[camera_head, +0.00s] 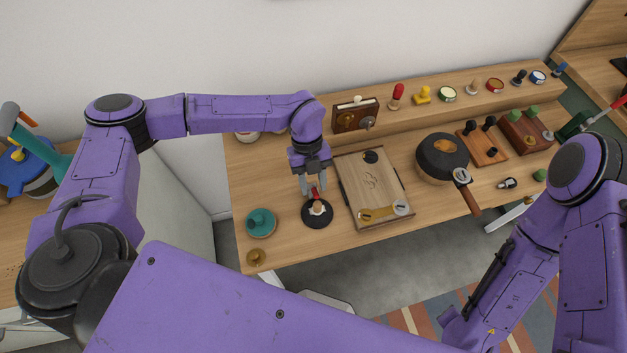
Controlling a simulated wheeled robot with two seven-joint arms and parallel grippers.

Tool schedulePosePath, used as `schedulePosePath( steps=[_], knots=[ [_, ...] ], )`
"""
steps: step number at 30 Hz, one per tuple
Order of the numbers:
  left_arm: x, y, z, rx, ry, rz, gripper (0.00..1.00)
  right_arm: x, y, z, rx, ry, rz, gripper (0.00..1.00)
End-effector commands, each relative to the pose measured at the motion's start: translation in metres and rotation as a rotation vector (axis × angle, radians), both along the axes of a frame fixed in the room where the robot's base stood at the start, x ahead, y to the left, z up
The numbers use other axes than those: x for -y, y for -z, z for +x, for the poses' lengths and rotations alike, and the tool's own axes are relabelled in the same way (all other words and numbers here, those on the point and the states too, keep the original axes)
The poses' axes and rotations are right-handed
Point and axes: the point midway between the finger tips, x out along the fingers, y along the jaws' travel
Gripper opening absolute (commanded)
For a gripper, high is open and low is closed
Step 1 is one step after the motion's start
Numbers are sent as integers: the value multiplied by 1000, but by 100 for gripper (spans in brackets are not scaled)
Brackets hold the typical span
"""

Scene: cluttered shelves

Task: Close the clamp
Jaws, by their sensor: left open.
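What looks like the clamp is a small device on a round black base (318,215) with a red handle, near the front of the wooden table. My left gripper (311,190) is open and points down right over it, with its fingers around or beside the red handle. The fingers partly hide the handle, and I cannot tell whether they touch it. My right arm comes in at the right and bends down; its gripper is not in view.
A wooden board (370,182) lies just right of the clamp. A teal round knob (261,222) and a small brass knob (256,257) are to its left. A lidded pan (441,158) stands farther right. A raised back shelf (432,107) holds several small stamps and tins.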

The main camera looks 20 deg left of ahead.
Motion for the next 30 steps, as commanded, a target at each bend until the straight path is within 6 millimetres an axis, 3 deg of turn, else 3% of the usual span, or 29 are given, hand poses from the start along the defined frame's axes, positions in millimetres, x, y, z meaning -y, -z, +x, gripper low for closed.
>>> schedulePosePath(
  steps=[4,11,12,15,16,23,30],
  knots=[
    [2,12,-4,-1,-1,0,40,0,-5,1,2,0,0,55],
    [2,15,-4,0,-1,0,40,0,-4,1,2,0,0,55],
    [2,15,-4,0,-1,0,37,0,-4,1,2,0,0,55],
    [2,15,-4,0,-2,0,4,0,-4,1,1,0,0,55],
    [2,15,-4,0,-2,0,0,0,-4,1,1,0,0,55],
    [3,14,-5,28,0,21,0,0,-7,1,2,0,0,55],
    [9,23,-14,236,4,159,0,0,-10,1,2,0,0,55]
  ],
)
